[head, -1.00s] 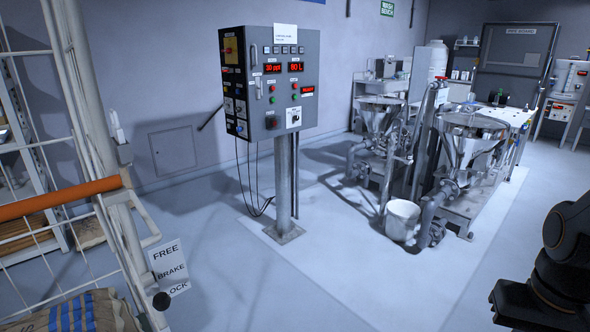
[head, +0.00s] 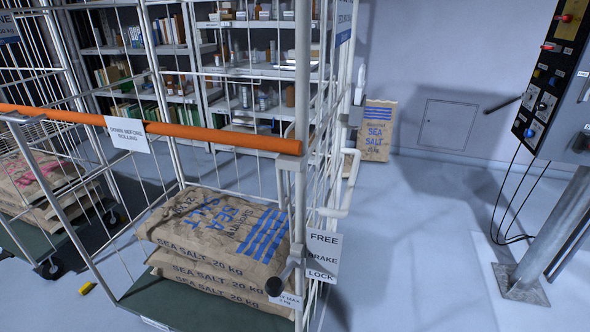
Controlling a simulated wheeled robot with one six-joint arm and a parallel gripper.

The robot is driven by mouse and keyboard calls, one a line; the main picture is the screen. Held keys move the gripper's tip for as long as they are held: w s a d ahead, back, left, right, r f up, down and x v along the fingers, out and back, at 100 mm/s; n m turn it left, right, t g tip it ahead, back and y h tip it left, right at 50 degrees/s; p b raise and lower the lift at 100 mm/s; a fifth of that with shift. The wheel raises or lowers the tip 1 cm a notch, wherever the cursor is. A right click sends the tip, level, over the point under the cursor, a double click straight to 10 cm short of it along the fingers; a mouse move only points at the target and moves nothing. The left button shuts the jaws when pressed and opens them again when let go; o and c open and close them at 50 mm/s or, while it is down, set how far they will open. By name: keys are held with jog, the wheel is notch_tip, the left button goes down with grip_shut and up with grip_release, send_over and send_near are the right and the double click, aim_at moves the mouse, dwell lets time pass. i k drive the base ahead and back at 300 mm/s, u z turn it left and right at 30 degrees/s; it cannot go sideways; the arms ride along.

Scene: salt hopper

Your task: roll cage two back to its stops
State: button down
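A roll cage (head: 297,190) of pale wire and tube stands close in front of me, with stacked sea salt sacks (head: 215,235) on its green deck (head: 190,305). An orange bar (head: 215,138) lies across its front, with a tag about rolling. A FREE / BRAKE / LOCK plate (head: 323,256) is on its right post, and a black brake knob (head: 275,287) sits left of the plate's lower part. I cannot tell the brake's setting. A second cage (head: 45,235) with sacks stands at left. I cannot read which is cage two. No stops are recognisable. My gripper is out of view.
Shelving (head: 240,70) stands behind the cages. A salt sack (head: 377,130) stands by the back wall. A control panel post (head: 555,235) rises at right. A small yellow object (head: 86,288) lies on the floor between the cages. Floor right of the front cage is clear.

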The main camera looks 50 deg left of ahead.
aim_at(214, 257)
jog(key=u, duration=1.05)
jog(key=i, duration=1)
jog(key=u, duration=0.95)
jog(key=k, duration=0.5)
jog(key=z, duration=1.25)
jog(key=k, duration=0.6)
jog(key=u, duration=1.35)
jog(key=i, duration=0.5)
